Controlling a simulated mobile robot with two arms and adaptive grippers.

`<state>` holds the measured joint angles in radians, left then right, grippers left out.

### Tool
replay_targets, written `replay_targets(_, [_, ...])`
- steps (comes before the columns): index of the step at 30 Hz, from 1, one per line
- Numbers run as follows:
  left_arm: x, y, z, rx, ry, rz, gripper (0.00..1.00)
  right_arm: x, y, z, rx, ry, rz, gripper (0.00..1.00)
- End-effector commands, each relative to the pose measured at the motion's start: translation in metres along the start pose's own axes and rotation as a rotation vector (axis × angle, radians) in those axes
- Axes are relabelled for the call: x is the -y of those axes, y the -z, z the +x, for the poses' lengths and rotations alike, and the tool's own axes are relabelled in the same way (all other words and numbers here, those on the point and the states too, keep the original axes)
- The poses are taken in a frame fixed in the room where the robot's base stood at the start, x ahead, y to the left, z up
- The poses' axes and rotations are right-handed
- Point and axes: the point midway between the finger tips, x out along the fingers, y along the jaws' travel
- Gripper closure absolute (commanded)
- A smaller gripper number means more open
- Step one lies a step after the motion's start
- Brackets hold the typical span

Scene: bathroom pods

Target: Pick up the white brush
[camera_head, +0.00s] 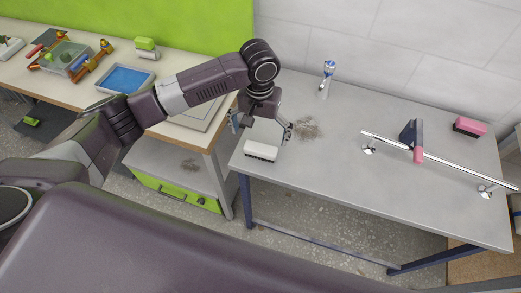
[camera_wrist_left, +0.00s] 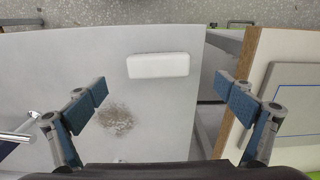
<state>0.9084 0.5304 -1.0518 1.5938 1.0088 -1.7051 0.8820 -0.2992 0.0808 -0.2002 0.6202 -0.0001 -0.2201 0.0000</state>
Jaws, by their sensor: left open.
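The white brush (camera_head: 261,151) lies on the grey table (camera_head: 335,165) near its left front corner, with dark bristles showing under its white top. My left gripper (camera_head: 261,131) is open above the table, just behind the brush in the head view, with nothing between its fingers. In the left wrist view the brush (camera_wrist_left: 158,65) shows as a white rounded block, beyond the line of the two spread fingertips (camera_wrist_left: 168,93) and between them sideways. It is apart from both fingers. My right gripper is not in view.
A pile of debris (camera_head: 306,128) lies right of the gripper. A blue-and-white toothbrush holder (camera_head: 327,77) stands at the back. A metal rail (camera_head: 445,162) with a dark-and-pink tool (camera_head: 412,137) and a pink brush (camera_head: 469,126) are at right. A wooden-edged bench (camera_head: 180,130) adjoins at left.

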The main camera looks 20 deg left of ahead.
Motion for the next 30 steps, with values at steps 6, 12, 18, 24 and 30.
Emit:
replay_targets(6, [-0.001,-0.001,0.024,0.004,0.001,0.002,0.04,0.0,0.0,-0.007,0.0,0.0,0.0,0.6])
replay_targets(12, [-0.002,0.0,0.054,0.004,0.001,0.002,0.04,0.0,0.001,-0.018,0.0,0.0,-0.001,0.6])
replay_targets(18, [-0.002,0.001,0.071,0.0,0.0,0.004,0.04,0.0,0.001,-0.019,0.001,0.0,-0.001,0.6])
replay_targets(24, [-0.002,0.001,0.072,0.0,0.0,0.004,0.05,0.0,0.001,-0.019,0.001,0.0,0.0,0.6])
replay_targets(30, [-0.002,0.001,0.071,0.0,0.0,0.004,0.27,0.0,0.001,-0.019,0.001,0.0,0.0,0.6])
